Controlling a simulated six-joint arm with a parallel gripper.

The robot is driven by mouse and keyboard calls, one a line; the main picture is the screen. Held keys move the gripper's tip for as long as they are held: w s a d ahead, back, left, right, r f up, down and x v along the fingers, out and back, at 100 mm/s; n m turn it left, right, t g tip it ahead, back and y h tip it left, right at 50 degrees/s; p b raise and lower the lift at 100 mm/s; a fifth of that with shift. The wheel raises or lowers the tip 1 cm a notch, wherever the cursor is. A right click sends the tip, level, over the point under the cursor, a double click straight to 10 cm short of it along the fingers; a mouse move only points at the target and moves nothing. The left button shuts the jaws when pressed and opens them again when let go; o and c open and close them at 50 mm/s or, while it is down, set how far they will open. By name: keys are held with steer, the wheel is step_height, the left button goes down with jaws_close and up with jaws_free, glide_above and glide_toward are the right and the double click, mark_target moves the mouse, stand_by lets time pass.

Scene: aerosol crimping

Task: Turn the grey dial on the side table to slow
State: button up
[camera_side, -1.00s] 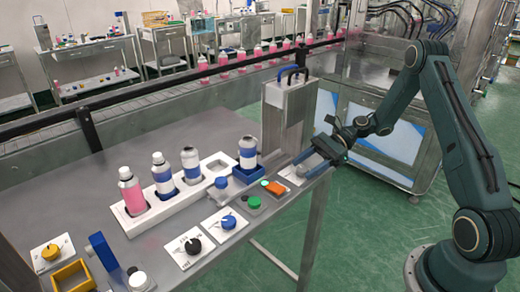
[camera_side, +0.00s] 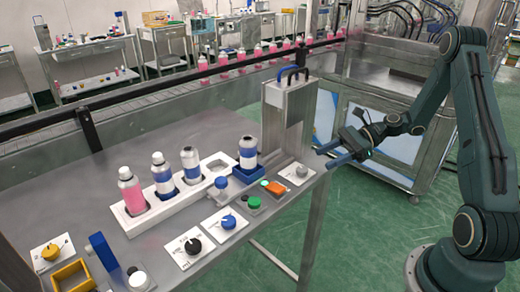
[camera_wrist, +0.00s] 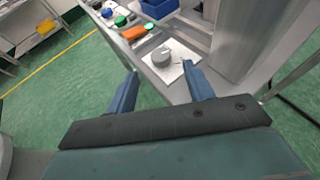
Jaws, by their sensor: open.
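The grey dial (camera_side: 301,171) sits on a white plate (camera_side: 296,175) at the right end of the side table (camera_side: 180,135). In the wrist view the dial (camera_wrist: 161,57) stands on its plate (camera_wrist: 178,68), ahead of my fingers and roughly between their lines. Its pointer and the plate's marks are too small to read. My gripper (camera_side: 329,157) is open and empty, to the right of the dial and off the table's edge. Its two blue fingers also show in the wrist view (camera_wrist: 162,82). They are apart from the dial.
An orange rocker (camera_side: 273,187), a green button (camera_side: 254,202), a blue dial (camera_side: 228,222) and a black dial (camera_side: 193,246) line the front edge. A tall metal crimper (camera_side: 289,115) with a blue handle stands behind the grey dial. Bottles stand in a white rack (camera_side: 170,207).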

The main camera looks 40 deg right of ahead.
steer(key=v, duration=0.7)
steer(key=s+a+r+n+g+h, duration=0.1)
steer(key=a+r+n+g+h, duration=0.15)
steer(key=a+r+n, duration=0.35)
steer(key=s+a+r+n+g+h, duration=0.1)
steer(key=a+r+n+g+h, duration=0.2)
steer(key=a+n, duration=0.45)
steer(key=s+a+r+n+t+h, duration=0.1)
steer(key=s+a+r+n+h, duration=0.1)
steer(key=s, duration=0.4)
steer(key=s+a+r+n+t+h, duration=0.2)
steer(key=s+a+r+n+h, duration=0.1)
steer(key=s+n, duration=0.3)
steer(key=shift+r+n+h, duration=0.35)
steer(key=shift+r+n, duration=0.35)
steer(key=shift+n, duration=0.05)
stand_by(0.9)
steer(key=shift+s+t, duration=0.2)
steer(key=shift+t, duration=0.05)
